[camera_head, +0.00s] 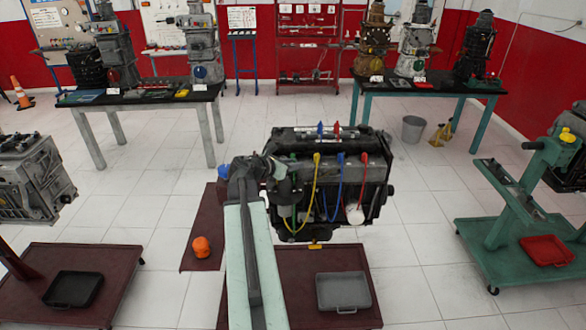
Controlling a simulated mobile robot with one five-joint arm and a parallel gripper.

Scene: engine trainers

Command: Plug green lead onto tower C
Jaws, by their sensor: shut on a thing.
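The engine (335,180) stands in the middle on its stand. A yellow lead (315,195), a blue lead (338,190) and a red lead (362,190) hang along its near side. A thin stretch of green lead (294,218) shows at the engine's left end, beside my gripper. My gripper (284,180) is shut at the engine's left end. Its fingertips are dark and blend with the engine; what they hold is mostly hidden, but the green lies right at them. No letter marking tower C is readable.
Small blue (320,129) and red (337,129) pieces stand on the engine's top. A grey tray (343,292) lies on the stand's base. An orange object (201,246) sits on the dark red base at left. A green stand (520,200) is at right; white floor between is clear.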

